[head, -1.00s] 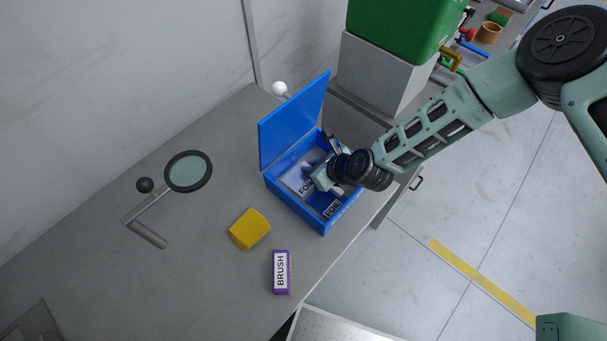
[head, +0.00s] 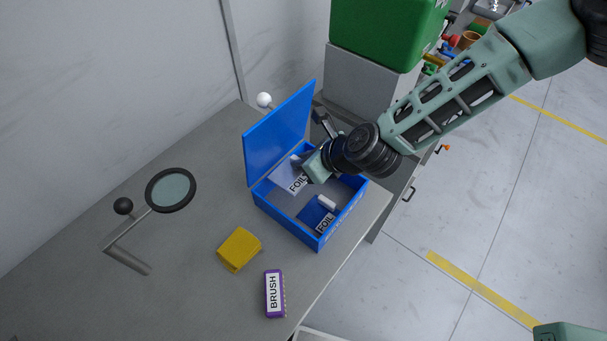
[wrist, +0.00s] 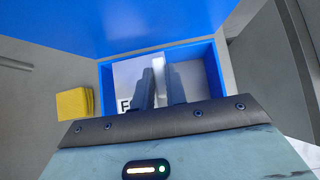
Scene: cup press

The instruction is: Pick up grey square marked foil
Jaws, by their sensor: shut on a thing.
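The grey square marked FOIL (head: 287,178) is at the left part of the open blue box (head: 284,223). My gripper (head: 304,162) is shut on it and seems to hold it a little above the box floor. In the wrist view the two dark fingers (wrist: 161,88) stand close together, with a pale strip between them. The grey square (wrist: 126,78) shows left of them, its lettering partly hidden. A blue square marked FOIL (head: 317,216) with a white grip lies in the box's near right part.
The blue lid (head: 280,133) stands open behind the box. A yellow block (head: 239,249), a purple BRUSH block (head: 274,293) and a magnifier (head: 171,190) are on the grey table. A green container (head: 385,32) on a grey block stands behind.

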